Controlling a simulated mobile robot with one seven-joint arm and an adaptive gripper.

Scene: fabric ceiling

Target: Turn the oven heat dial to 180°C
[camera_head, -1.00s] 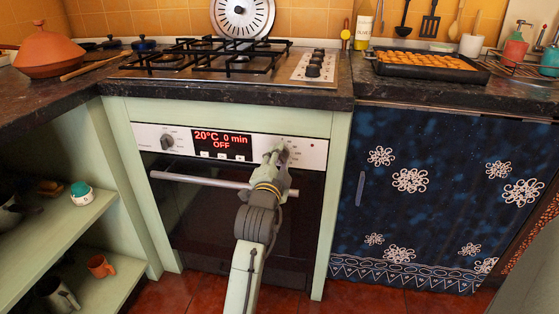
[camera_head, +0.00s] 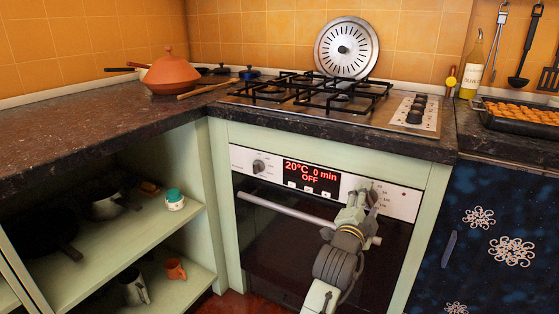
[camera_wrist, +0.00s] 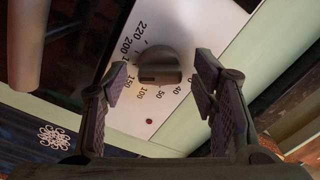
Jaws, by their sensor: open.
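The oven's heat dial (camera_wrist: 160,66) is a dark round knob with a raised grip bar. It sits on the pale panel (camera_wrist: 195,30) among printed numbers from 40 to 220. My gripper (camera_wrist: 161,84) is open, with one finger on either side of the dial in the wrist view and gaps between them. I cannot tell whether a finger touches it. In the head view my gripper (camera_head: 367,190) is at the right end of the oven panel and hides most of the heat dial. The oven display (camera_head: 312,174) reads 20°C, 0 min, OFF.
A second dial (camera_head: 258,166) is left of the display. The oven handle (camera_head: 275,208) runs below the panel, partly behind my arm. The gas hob (camera_head: 320,95) and dark worktop (camera_head: 90,140) are above. Open shelves (camera_head: 150,235) stand left, a blue cupboard front (camera_head: 495,235) right.

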